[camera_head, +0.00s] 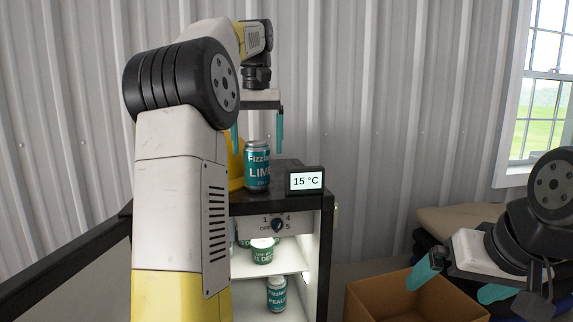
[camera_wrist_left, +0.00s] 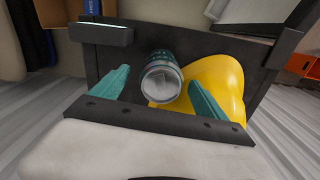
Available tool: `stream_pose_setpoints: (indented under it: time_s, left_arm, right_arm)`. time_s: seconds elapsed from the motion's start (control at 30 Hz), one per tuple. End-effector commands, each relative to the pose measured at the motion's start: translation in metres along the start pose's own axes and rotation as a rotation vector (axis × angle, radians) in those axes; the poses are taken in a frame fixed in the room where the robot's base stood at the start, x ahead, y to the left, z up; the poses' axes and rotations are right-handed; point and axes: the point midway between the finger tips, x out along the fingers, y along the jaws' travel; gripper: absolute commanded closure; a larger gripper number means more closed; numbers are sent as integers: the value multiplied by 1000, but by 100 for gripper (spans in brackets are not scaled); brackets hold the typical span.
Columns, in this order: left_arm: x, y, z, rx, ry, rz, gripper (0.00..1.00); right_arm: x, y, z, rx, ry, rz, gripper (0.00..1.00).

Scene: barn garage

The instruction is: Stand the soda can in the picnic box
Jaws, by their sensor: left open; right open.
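A teal soda can (camera_head: 257,172) labelled "Fizzle LIME" stands upright on top of a small fridge (camera_head: 270,203). My left gripper (camera_head: 258,130) is open above it, fingers pointing down. In the left wrist view the can (camera_wrist_left: 162,80) shows its top between the two open fingers, with gaps on both sides. A second can (camera_head: 277,293), labelled "PEACH", stands inside the open fridge. An open brown cardboard box (camera_head: 370,303) is at the lower right; I cannot tell whether it is the picnic box. My right gripper (camera_head: 460,283) is open and empty above that box.
A temperature display (camera_head: 306,181) reading 15 °C stands right of the lime can. A yellow rounded object (camera_wrist_left: 222,85) lies close beside the can. A corrugated wall (camera_head: 400,90) closes off the back.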

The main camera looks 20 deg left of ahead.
Motion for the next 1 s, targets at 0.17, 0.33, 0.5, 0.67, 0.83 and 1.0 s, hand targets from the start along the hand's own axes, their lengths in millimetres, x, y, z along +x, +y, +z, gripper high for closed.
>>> stream_pose_setpoints:
  time_s: [0.17,0.33,0.5,0.67,0.83,1.0]
  left_arm:
    - [17,-1,0,-4,-4,-3,15]
    - [31,-2,0,-4,-5,-3,15]
    - [57,-4,-1,-4,-5,-2,15]
    - [74,-3,-2,-3,-2,-2,15]
    - [76,-3,-2,-3,-2,-2,15]
    - [76,-3,-2,-2,-1,-2,31]
  right_arm:
    - [0,0,0,0,0,0,0]
    - [0,0,0,0,0,0,0]
    - [0,0,0,0,0,0,0]
    - [0,0,0,0,0,0,0]
    - [0,0,0,0,0,0,0]
    - [0,0,0,0,0,0,0]
